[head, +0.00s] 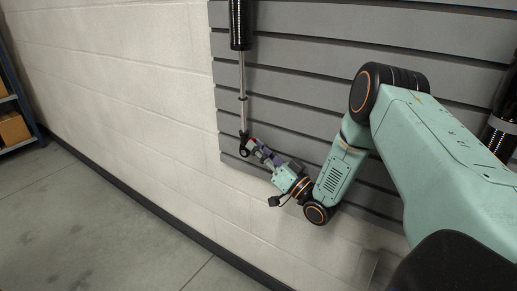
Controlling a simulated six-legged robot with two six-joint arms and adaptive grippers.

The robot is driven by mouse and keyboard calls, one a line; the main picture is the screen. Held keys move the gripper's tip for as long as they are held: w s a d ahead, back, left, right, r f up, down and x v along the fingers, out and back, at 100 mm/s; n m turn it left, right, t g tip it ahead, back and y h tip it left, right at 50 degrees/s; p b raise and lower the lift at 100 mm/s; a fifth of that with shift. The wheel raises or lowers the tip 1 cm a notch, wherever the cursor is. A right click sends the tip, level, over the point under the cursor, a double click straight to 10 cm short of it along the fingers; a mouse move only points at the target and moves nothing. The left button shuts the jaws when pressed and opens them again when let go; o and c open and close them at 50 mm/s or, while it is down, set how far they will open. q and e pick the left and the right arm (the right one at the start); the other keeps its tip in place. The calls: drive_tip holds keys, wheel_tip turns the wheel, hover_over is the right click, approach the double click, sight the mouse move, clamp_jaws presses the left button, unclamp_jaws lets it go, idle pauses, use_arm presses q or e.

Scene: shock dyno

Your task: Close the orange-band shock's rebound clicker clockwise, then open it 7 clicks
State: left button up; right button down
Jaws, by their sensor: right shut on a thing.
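A shock (242,85) hangs upright in front of the grey slatted panel, with a black body at the top, a thin silver shaft and a dark lower end (244,146). Its upper part is cut off by the frame, and I see no orange band on it. My right gripper (256,146) reaches in from the right to this lower end and is shut on the rebound clicker there. The clicker is mostly hidden by the fingers; a small reddish spot shows beside them. My left gripper is out of view.
Another dark shock (499,128) is partly visible at the right edge, behind my right arm. A pale block wall (130,90) lies left of the slatted panel (310,60). A shelf with cardboard boxes (12,128) stands at far left. The concrete floor (80,220) is clear.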

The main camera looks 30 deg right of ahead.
drive_tip(key=shift+d+n+y, duration=0.1)
drive_tip(key=shift+n+y, duration=0.5)
drive_tip(key=shift+n, duration=0.5)
drive_tip(key=shift+w, duration=0.1)
drive_tip(key=shift+r, duration=0.1)
drive_tip(key=c, duration=1.2)
unclamp_jaws()
drive_tip(key=v, duration=1.2)
